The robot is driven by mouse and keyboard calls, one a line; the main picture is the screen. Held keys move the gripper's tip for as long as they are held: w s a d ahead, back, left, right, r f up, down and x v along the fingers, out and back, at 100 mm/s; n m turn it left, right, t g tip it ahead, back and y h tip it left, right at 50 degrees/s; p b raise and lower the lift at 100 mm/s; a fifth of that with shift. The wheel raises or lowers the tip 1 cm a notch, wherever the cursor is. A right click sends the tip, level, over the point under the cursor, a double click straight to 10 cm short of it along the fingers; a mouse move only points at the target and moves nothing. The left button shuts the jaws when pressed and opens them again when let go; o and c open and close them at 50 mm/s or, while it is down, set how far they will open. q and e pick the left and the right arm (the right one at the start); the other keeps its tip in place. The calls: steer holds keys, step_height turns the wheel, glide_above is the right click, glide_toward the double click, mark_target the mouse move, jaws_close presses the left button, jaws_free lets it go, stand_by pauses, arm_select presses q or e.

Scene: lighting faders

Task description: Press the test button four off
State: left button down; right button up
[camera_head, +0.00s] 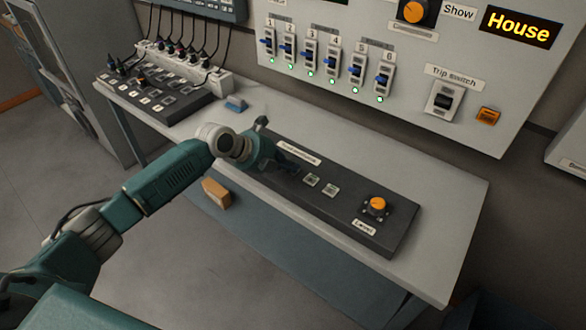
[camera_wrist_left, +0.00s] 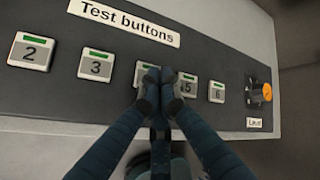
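The black test button panel (camera_head: 350,215) lies on the grey table. In the left wrist view its row shows button 2 (camera_wrist_left: 32,52), button 3 (camera_wrist_left: 96,66), button 5 (camera_wrist_left: 187,86) and button 6 (camera_wrist_left: 217,92), each with a green bar. Button four (camera_wrist_left: 142,68) is between 3 and 5, its number covered by my left gripper (camera_wrist_left: 161,74). The gripper's fingertips are together, with nothing seen between them. They are over or at button four's right part; contact cannot be told. In the head view my left gripper (camera_head: 288,160) reaches over the panel. My right gripper is not in view.
An orange knob (camera_head: 377,205) labelled Level stands at the panel's right end. Numbered faders (camera_head: 311,52) with green lights and a trip switch (camera_head: 443,102) are on the wall board. A plug-and-switch box (camera_head: 155,92) is at left. A blue block (camera_head: 235,104) lies behind.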

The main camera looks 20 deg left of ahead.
arm_select(q)
steer(key=shift+r+p, duration=1.5)
steer(key=shift+r, duration=1.6)
